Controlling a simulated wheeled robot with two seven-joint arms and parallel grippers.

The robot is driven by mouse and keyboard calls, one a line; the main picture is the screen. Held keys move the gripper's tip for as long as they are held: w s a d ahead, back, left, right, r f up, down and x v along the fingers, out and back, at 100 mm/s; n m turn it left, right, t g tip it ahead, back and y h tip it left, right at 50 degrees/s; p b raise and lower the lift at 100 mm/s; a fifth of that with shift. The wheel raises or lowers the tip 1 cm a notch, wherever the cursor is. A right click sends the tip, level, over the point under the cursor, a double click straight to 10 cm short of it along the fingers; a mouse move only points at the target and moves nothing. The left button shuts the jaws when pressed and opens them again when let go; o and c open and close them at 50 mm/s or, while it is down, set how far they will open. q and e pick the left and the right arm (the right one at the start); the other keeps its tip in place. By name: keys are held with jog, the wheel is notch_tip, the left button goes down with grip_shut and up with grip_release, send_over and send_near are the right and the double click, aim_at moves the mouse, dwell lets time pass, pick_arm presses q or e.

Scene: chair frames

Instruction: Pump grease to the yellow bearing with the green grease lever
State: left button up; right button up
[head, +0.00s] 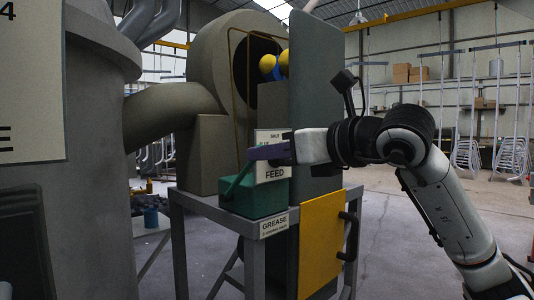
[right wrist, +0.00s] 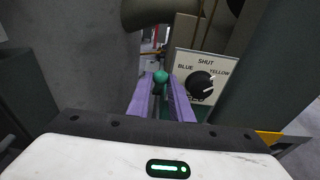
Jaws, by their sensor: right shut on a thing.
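The green grease lever (head: 238,180) rises at a slant from a green grease box (head: 262,200) on the metal stand. My right gripper (head: 258,153) reaches in from the right, its purple fingers at the lever's top. In the right wrist view, the lever's green knob (right wrist: 161,77) sits between the fingertips, and the gripper is shut on it. A black dial (right wrist: 201,83) on the plate reads BLUE, SHUT and YELLOW; its white mark is on the right, towards YELLOW. Yellow and blue round parts (head: 268,65) show at the machine's top; which is the bearing is unclear. My left gripper is out of view.
A tall grey panel (head: 316,100) stands right behind the FEED plate (head: 274,172). A large grey tank (head: 95,150) fills the left. Open floor lies on the right.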

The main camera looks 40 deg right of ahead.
jog(key=w+r+p, duration=0.2)
jog(key=w+p, duration=0.1)
jog(key=w+r+p, duration=0.1)
jog(key=p, duration=0.1)
jog(key=shift+w+a+r, duration=0.2)
jog(key=shift+w+r, duration=0.15)
jog(key=shift+w, duration=0.3)
jog(key=shift+w+r+p, duration=0.35)
jog(key=shift+p, duration=0.3)
jog(key=w+p, duration=0.2)
jog(key=w, duration=0.1)
jog(key=shift+w+a+r, duration=0.1)
jog(key=shift+w+r, duration=0.05)
jog(key=shift+r, duration=0.2)
jog(key=o, duration=0.9)
jog(key=shift+f, duration=0.1)
